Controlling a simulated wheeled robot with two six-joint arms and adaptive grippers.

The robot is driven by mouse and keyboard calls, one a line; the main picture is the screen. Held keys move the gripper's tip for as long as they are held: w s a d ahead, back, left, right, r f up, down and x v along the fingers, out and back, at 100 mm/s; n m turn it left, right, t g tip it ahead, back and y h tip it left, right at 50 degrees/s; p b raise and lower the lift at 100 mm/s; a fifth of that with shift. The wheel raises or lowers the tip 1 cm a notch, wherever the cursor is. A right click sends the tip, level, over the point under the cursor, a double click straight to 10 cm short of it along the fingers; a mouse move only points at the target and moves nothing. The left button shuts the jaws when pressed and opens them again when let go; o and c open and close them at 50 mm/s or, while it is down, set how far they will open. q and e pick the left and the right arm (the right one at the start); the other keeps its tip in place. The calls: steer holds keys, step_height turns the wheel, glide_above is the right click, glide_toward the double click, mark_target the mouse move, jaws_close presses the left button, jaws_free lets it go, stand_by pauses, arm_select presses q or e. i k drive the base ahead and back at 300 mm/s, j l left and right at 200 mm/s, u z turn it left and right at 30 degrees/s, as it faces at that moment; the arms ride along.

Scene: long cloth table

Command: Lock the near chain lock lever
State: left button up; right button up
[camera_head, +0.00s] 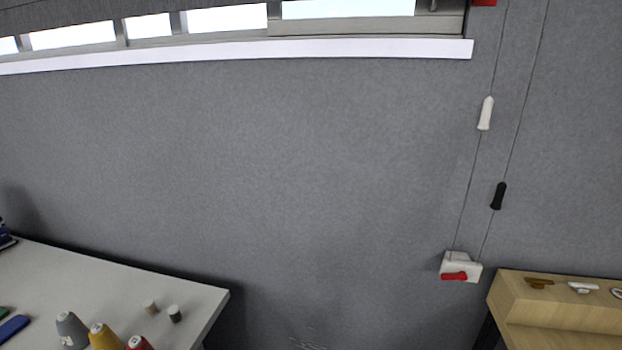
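A chain lock (461,262) is a small white block low on the grey wall at the right. Its red lever (454,276) lies about level along the lower front of the block. Two thin cords run up the wall from it; one bears a white pull (486,113), the other a black pull (498,196). Whether the lever is locked is too small to tell. Neither of my grippers is in view.
A wooden stand (560,311) with several small fittings is right of the lock. A pale table (150,275) with thread cones (104,337) and two small spools (174,314) is at the lower left. Between them the wall is bare. A window (200,20) runs along the top.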

mark_target(461, 276)
steer(key=u, duration=1.1)
steer(key=z, duration=2.15)
